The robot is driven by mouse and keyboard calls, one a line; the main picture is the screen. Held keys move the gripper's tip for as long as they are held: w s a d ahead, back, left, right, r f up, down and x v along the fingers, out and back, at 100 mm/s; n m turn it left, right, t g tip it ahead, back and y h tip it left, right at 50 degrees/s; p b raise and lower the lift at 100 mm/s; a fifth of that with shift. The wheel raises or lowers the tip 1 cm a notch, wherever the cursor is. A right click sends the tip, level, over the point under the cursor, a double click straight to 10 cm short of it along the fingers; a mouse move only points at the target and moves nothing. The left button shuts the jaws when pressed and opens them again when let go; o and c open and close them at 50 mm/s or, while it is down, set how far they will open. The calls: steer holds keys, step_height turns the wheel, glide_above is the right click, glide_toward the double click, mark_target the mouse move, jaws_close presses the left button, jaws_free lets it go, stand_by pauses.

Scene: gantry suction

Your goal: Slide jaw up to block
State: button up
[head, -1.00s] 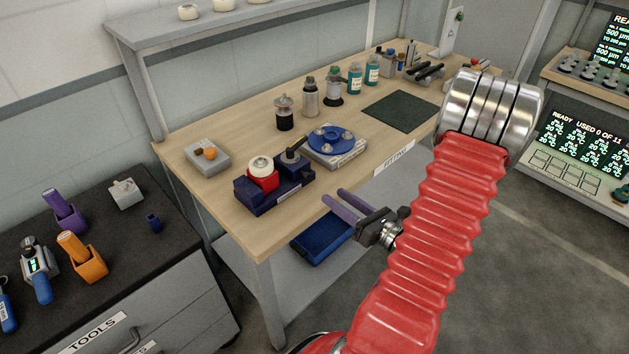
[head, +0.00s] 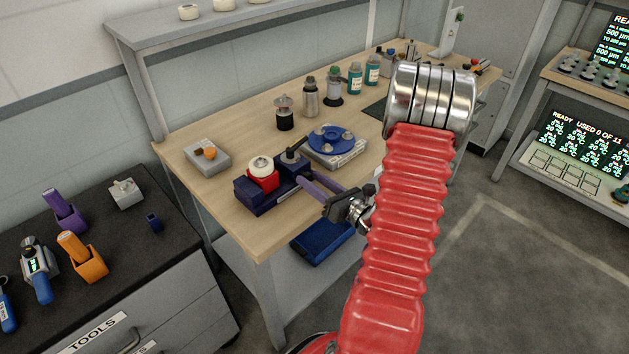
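A dark blue fixture (head: 264,203) lies on the wooden bench near its front left edge. A red block (head: 263,180) with a white round top sits at its left end. The jaw (head: 291,162), a dark piece with a round top and a black and yellow handle, stands to the right of the block. A small gap seems to show between them. My gripper (head: 307,177) points its two purple fingers at the fixture's right end, close to the jaw. The fingers are apart with nothing visible between them. Whether they touch the fixture is unclear.
A blue round plate (head: 331,139) on a light base stands just behind the jaw. Several bottles (head: 310,97) line the back. A grey box with an orange knob (head: 207,153) is at left. A blue tray (head: 321,241) sits on the lower shelf.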

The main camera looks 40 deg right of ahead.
jaws_close()
stand_by(0.5)
